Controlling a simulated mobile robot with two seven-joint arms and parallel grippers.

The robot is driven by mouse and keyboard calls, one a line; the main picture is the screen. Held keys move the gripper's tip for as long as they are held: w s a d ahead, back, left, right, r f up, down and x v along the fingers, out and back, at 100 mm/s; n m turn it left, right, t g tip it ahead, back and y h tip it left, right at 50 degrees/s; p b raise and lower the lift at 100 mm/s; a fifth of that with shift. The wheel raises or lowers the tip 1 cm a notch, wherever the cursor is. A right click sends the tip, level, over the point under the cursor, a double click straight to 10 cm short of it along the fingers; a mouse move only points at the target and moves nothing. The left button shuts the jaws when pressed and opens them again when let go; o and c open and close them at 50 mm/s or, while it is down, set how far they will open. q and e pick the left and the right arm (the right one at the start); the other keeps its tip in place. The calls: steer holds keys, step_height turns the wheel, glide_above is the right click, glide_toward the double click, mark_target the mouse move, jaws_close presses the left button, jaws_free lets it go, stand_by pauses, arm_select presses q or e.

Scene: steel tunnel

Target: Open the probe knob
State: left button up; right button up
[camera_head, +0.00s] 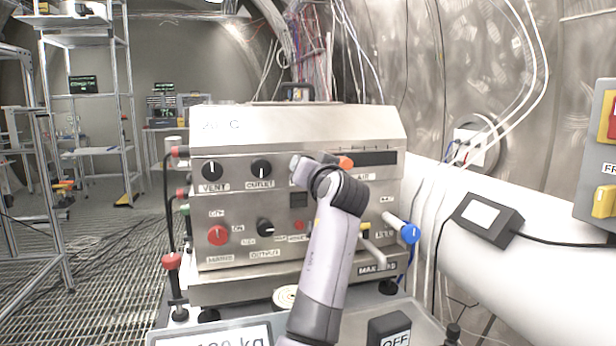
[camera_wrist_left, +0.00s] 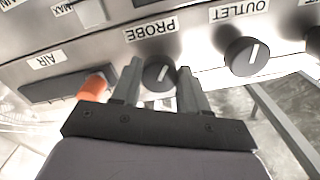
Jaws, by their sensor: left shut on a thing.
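The probe knob (camera_wrist_left: 157,76) is a round black knob with a white pointer line, under the upside-down PROBE label (camera_wrist_left: 151,29) in the left wrist view. The line looks slightly tilted there. My left gripper (camera_wrist_left: 160,80) has one grey finger on each side of the knob and is shut on it. In the head view my left wrist (camera_head: 330,185) is in front of the steel machine's panel (camera_head: 230,190) and hides the probe knob. My right gripper is in neither view.
The black outlet knob (camera_wrist_left: 246,56) is close beside the probe knob. An orange knob (camera_wrist_left: 95,87) is on the other side. A blue-ended handle (camera_head: 411,233) sticks out at the panel's right, and a red knob (camera_head: 218,235) is lower left.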

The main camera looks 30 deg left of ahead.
arm_select(q)
steer(key=shift+f+n+b, duration=0.15)
steer(key=shift+n+b, duration=0.3)
steer(key=shift+n, duration=0.65)
steer(key=o, duration=1.1)
steer(key=shift+c, duration=0.2)
steer(key=b+v, duration=0.1)
steer(key=v, duration=0.6)
